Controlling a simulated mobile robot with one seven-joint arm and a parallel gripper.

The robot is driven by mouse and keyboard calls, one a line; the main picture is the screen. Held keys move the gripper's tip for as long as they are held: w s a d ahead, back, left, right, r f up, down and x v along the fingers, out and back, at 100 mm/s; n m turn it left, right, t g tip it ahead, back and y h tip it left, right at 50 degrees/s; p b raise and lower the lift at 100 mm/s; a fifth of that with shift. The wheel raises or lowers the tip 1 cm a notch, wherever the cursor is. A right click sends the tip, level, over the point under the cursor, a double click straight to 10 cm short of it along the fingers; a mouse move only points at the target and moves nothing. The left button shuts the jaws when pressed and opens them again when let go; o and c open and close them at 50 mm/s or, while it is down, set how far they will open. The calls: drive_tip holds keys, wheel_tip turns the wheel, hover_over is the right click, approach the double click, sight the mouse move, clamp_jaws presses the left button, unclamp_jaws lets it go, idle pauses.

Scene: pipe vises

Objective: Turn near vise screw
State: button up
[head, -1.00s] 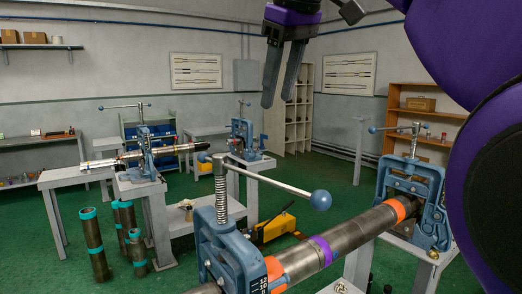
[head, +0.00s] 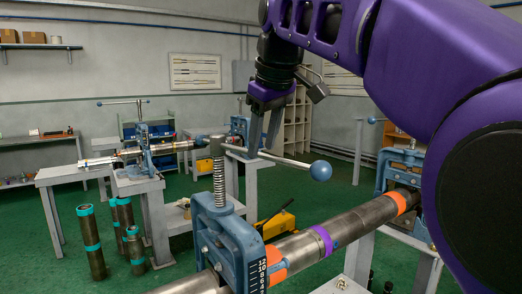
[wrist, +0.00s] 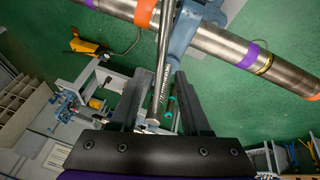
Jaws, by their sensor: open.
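The near vise (head: 225,232) is a blue frame with a numbered scale. Its upright threaded screw (head: 219,185) carries a grey handle bar (head: 290,162) ending in a blue ball (head: 320,171). A steel pipe (head: 340,232) with orange and purple bands lies in the vise. My gripper (head: 261,151) is open and points down at the bar, between the screw and the ball. In the wrist view, the bar (wrist: 164,55) runs between the two fingers of my gripper (wrist: 160,75). I cannot tell whether either finger touches it.
A second blue vise (head: 398,172) supports the pipe's far end, partly hidden by my arm. Other vises on stands (head: 145,160) are farther back. Several dark pipes with teal bands (head: 90,242) stand on the green floor at left. A yellow tool (head: 274,225) lies behind the near vise.

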drive_tip(key=shift+w+f, duration=0.1)
drive_tip(key=shift+f, duration=0.2)
clamp_jaws()
idle(1.3)
